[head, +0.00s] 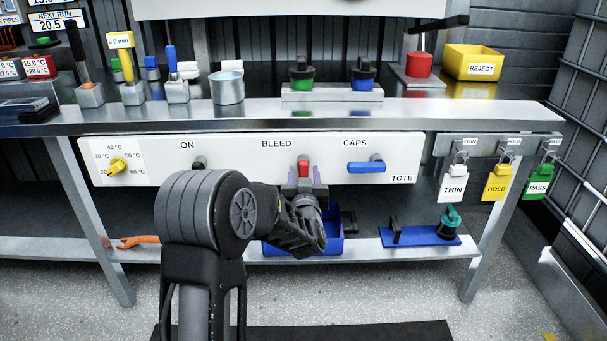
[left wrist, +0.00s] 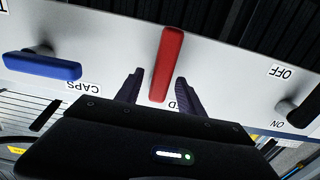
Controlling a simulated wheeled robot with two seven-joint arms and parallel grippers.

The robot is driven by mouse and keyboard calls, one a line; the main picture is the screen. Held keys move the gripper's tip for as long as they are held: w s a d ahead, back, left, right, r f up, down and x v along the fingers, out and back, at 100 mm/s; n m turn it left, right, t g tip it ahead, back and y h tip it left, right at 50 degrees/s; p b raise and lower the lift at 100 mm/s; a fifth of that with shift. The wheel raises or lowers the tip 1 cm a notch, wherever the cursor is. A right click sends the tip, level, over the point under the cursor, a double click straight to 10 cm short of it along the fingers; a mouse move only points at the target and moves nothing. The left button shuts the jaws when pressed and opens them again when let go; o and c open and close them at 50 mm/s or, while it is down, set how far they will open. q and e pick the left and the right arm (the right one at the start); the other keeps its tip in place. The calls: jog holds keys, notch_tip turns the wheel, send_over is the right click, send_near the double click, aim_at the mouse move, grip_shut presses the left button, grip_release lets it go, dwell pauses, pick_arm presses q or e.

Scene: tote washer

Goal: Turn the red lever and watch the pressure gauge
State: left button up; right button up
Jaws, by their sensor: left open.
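The red lever (head: 303,168) is on the white panel (head: 235,170) under the BLEED label and stands upright. In the left wrist view the red lever (left wrist: 167,62) is a long red bar. My left gripper (head: 304,181) is at the panel, open, with one finger on each side of the lever. In the left wrist view the lever's near end lies between the open fingers (left wrist: 160,92); contact cannot be told. No pressure gauge can be made out. My right gripper is not in view.
A blue CAPS lever (head: 366,167) is to the right and a dark ON knob (head: 199,162) to the left. A yellow temperature knob (head: 117,166) is at the far left. Tagged padlocks (head: 497,182) hang at the right. A blue bin (head: 333,241) is on the lower shelf.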

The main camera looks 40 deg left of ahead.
pick_arm(q)
jog(key=shift+w+a, duration=0.35)
jog(key=shift+w, duration=0.1)
jog(key=shift+c, duration=0.2)
grip_shut()
dwell(1.0)
